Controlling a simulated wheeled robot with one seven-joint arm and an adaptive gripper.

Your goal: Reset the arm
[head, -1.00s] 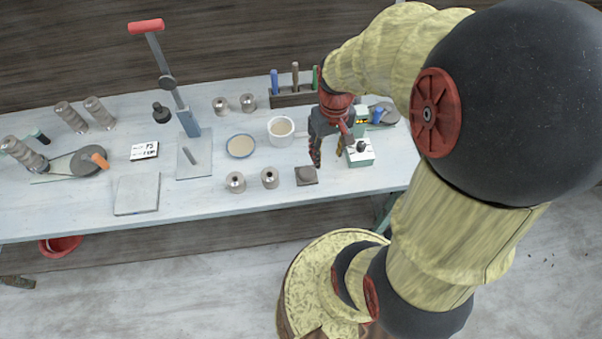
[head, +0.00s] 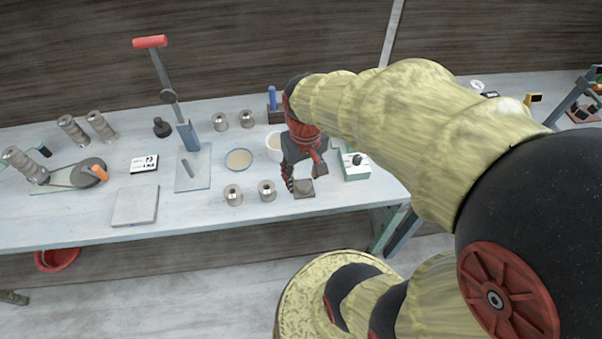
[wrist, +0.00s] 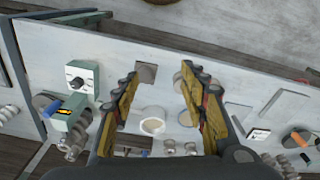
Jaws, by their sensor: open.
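My gripper (head: 302,186) hangs over the white workbench (head: 80,222), fingers pointing down. Its two fingers are apart in the wrist view (wrist: 157,76), with nothing held between them. In the head view it overlaps a small dark square block (head: 304,195) near the front of the bench. In the wrist view this square (wrist: 146,72) lies on the bench between the fingers, apart from them. My gripper partly hides a white cup (head: 272,151) behind it.
A green-white box with a black knob (head: 356,172) stands right of my gripper. Metal cylinders (head: 233,195) and a shallow dish (head: 238,160) are to its left. A red-handled lever press (head: 168,95) rises further left. The bench's front left strip is clear.

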